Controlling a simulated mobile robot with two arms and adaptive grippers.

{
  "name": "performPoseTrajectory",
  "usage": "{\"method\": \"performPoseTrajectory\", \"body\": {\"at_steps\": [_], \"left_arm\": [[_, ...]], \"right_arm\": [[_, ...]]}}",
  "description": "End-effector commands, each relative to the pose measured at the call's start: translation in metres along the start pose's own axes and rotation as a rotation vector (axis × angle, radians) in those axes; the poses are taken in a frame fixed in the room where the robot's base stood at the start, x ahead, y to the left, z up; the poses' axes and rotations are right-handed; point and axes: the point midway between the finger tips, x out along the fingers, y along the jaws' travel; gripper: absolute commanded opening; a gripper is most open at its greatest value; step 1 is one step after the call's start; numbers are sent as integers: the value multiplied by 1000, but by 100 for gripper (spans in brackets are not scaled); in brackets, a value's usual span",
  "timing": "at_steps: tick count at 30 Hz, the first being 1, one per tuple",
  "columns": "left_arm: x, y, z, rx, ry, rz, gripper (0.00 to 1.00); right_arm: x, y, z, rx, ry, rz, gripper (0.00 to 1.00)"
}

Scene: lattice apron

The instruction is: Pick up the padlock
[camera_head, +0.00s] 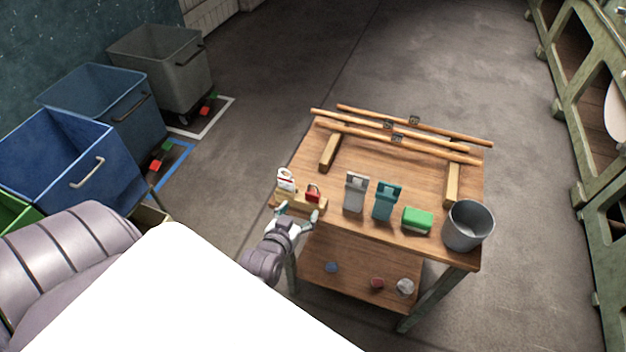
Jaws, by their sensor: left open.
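A small red padlock (313,195) sits at the left front of the wooden table (408,183), on or at a low wooden block (294,204). My left gripper (298,211) is at the table's front left edge, just in front of the block and slightly left of the padlock. Its two fingers are spread and nothing shows between them. The padlock appears apart from the fingers. My right gripper is out of view.
A white and red item (286,179) stands left of the padlock. A grey dispenser (355,192), teal dispenser (387,200), green block (417,219) and grey bucket (468,226) line the front edge to the right. Wooden rods (440,149) lie at the back. The table's middle is clear.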

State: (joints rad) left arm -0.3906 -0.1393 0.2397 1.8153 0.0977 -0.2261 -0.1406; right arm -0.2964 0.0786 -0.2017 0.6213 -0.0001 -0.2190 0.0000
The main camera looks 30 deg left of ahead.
Motion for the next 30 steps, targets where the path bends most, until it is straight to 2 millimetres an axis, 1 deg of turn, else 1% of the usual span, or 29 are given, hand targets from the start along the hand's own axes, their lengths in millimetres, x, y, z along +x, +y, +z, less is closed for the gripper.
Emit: {"method": "performPoseTrajectory", "body": {"at_steps": [1, 3, 6, 10, 13, 16, 18, 22, 26, 30], "left_arm": [[16, 0, 6, 0, 6, 0, 73], [29, 0, 6, 0, 4, 0, 73], [42, 0, 5, 1, 2, 0, 73], [49, 0, 2, 1, 0, 0, 73], [54, 1, 3, 1, 0, 1, 73], [66, 3, 5, 0, 1, 1, 73], [76, 4, 6, -1, 3, 0, 73], [92, 5, 5, 0, 2, 0, 73], [100, 5, 3, 1, 0, 0, 73], [101, 5, 1, 1, -1, 0, 73]], "right_arm": [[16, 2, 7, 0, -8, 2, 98], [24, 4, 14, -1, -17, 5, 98], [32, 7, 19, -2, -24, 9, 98], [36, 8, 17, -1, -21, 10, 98], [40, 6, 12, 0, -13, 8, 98], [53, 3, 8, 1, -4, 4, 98], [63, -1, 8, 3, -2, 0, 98], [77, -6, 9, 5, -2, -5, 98], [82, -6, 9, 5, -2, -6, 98], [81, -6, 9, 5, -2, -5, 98]]}}
